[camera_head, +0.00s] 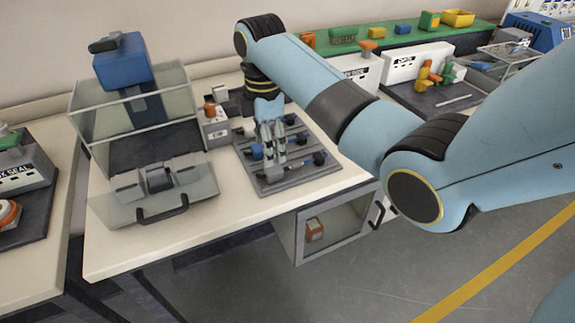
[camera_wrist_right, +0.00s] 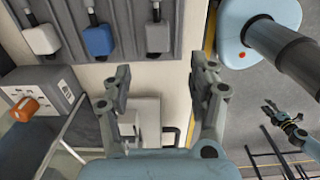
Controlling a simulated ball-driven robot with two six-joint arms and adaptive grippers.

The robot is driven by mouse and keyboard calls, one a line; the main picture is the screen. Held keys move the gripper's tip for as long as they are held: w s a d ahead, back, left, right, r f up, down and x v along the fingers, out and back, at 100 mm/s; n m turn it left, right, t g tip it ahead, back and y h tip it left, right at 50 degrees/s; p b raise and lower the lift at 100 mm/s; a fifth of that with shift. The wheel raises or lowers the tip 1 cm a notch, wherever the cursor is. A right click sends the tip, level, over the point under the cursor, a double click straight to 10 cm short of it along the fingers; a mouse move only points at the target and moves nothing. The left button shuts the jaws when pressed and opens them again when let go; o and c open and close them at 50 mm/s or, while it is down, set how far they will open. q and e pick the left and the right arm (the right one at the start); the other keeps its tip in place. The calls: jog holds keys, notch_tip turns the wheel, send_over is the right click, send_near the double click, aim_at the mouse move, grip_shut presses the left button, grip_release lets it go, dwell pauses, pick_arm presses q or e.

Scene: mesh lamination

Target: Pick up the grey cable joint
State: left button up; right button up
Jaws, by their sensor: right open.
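A grey cable joint (camera_wrist_right: 160,38) with a dark cable end lies on the grey tray (camera_wrist_right: 127,38) in the right wrist view.
A blue-topped press with clear walls (camera_head: 130,70) stands left of the tray. A small box with an orange button (camera_head: 210,109) is behind the tray. The front left tabletop (camera_head: 220,220) is clear.

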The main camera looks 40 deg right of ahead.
aim_at(270, 170)
jog(key=f, duration=0.7)
jog(key=shift+w+d, duration=0.1)
jog(key=shift+d, duration=0.15)
jog(key=shift+c, duration=0.3)
grip_shut()
jog(key=shift+r, duration=0.15)
